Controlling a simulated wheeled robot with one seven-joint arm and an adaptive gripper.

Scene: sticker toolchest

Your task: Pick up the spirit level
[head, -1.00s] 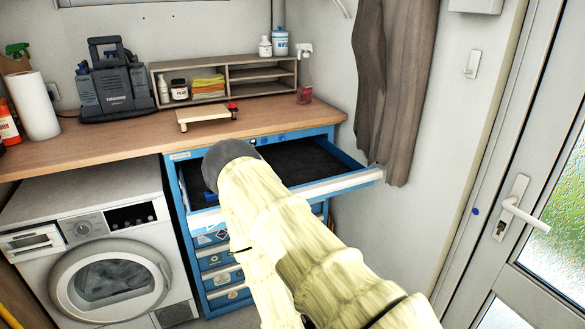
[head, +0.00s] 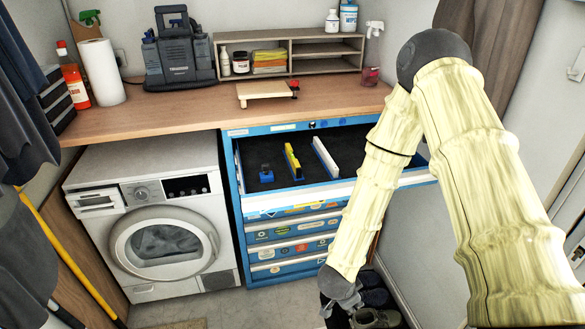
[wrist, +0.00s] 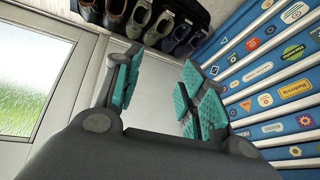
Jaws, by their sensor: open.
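A yellow bar with dark parts, which looks like the spirit level (head: 292,161), lies in the open top drawer (head: 310,193) of the blue tool chest in the head view. A white bar (head: 326,157) lies to its right and a small blue tool (head: 266,174) to its left, all apart. My gripper (wrist: 160,95) is open and empty in the wrist view, with teal pads apart. In the head view my gripper is only partly seen, low in front of the chest, below the open drawer. The spirit level is not in the wrist view.
A washing machine (head: 165,235) stands left of the chest. The wooden worktop (head: 195,108) above holds a small wooden board (head: 265,92) and a shelf unit. Shoes (wrist: 158,27) stand on the floor by the wall. A door is at the left of the wrist view.

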